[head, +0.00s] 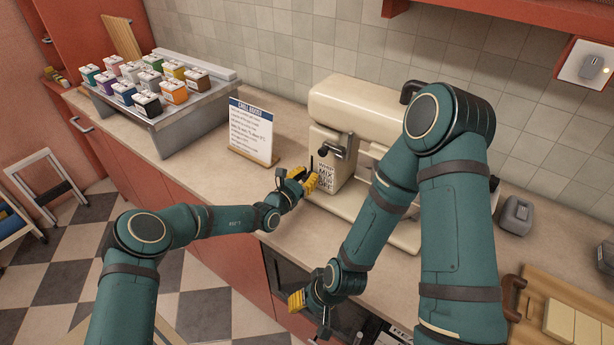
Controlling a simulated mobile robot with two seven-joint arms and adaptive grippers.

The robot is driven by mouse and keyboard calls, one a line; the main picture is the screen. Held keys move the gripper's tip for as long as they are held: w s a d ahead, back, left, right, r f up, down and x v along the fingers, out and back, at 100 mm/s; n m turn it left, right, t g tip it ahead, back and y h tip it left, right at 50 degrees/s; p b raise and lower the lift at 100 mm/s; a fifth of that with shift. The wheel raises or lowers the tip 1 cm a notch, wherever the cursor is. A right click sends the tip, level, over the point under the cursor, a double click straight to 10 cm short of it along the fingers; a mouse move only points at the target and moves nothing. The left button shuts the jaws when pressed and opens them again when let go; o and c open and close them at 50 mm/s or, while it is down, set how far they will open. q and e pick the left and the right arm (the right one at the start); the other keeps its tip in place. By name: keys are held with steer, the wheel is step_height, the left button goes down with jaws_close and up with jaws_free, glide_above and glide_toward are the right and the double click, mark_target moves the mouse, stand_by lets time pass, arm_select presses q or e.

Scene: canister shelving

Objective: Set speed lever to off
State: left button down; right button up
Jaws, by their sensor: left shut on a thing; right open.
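The cream stand mixer (350,97) stands on the counter at the middle, partly hidden behind my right arm. A dark knob (325,152) sits on its near end, above a printed dark label (327,178). My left gripper (311,182) is at the side of the mixer beside that label, its yellow fingers shut on a small part. A thin dark upright piece (312,163) shows just above the fingers and looks like the speed lever; its lower part is hidden. The lever's setting cannot be read. My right gripper (297,299) is open and empty, low in front of the counter's edge.
A sign (251,130) on a wooden base stands left of the mixer. A grey stepped rack (185,118) holds several coloured canisters at the back left.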

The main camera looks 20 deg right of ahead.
arm_select(q)
step_height(320, 180, down, 3)
steer(key=shift+f+b, duration=0.1)
steer(key=shift+b, duration=0.6)
steer(key=c, duration=0.8)
jaws_free()
steer(key=shift+c, duration=0.2)
steer(key=v, duration=1.2)
steer(key=shift+s, duration=0.1)
